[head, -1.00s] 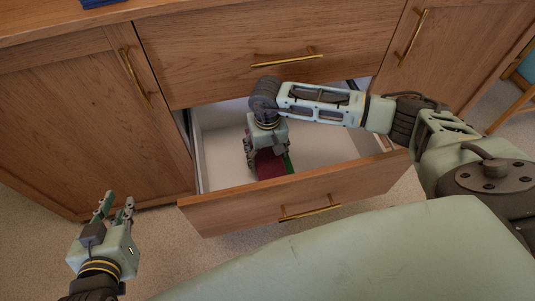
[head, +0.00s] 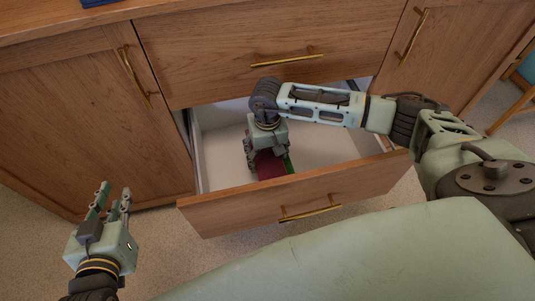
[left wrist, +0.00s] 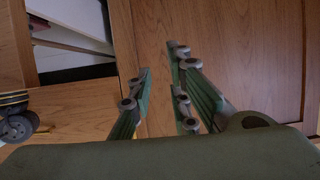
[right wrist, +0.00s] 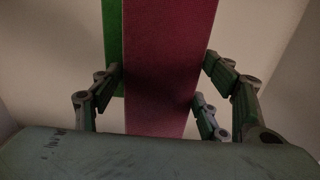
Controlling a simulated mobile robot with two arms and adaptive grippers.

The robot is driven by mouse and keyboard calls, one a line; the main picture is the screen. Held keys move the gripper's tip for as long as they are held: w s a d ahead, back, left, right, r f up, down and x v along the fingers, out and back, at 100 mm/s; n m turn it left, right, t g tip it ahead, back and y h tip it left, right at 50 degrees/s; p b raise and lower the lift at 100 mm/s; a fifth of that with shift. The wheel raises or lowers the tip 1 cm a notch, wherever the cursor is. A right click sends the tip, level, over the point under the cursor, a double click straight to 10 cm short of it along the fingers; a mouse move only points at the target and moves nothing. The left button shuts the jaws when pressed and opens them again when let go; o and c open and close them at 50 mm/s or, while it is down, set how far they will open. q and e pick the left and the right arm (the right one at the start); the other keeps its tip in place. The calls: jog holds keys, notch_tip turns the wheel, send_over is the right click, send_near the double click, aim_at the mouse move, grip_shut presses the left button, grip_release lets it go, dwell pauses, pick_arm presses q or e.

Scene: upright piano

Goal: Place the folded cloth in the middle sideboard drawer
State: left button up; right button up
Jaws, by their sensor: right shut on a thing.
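The folded cloth (head: 270,165) is dark red with a green strip along one side. It is inside the open drawer (head: 372,178) below the top drawer, and it fills the middle of the right wrist view (right wrist: 160,50). My right gripper (right wrist: 160,85) reaches down into the drawer and is shut on the cloth, with fingers on both sides of it. In the head view my right gripper (head: 266,155) hides part of the cloth. I cannot tell whether the cloth rests on the drawer floor. My left gripper (head: 113,194) is open and empty, outside the drawer at the left.
A closed left door (head: 75,125) and a closed right door (head: 455,50) flank the drawers. A blue item (head: 98,2) lies on top. The drawer's right part is clear.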

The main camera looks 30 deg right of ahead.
aim_at(268, 157)
jog(key=shift+f, duration=0.1)
jog(key=o, duration=1.3)
pick_arm(q)
jog(key=shift+w+d+r, duration=0.15)
jog(key=shift+w+r, duration=0.2)
jog(key=shift+r, duration=0.25)
pick_arm(e)
notch_tip(268, 157, up, 4)
jog(key=shift+f+p, duration=0.1)
jog(key=shift+p, duration=0.65)
pick_arm(q)
jog(key=s+a+f+g+y+p, duration=0.1)
jog(key=s+a+f+g, duration=0.4)
jog(key=s, duration=0.8)
notch_tip(268, 157, down, 6)
jog(key=g+y, duration=0.1)
jog(key=g, duration=0.2)
jog(key=shift+s+n+p, duration=0.3)
jog(key=shift+s+p, duration=0.05)
pick_arm(e)
notch_tip(268, 157, up, 9)
jog(key=shift+f, duration=0.1)
pick_arm(q)
jog(key=shift+r, duration=0.1)
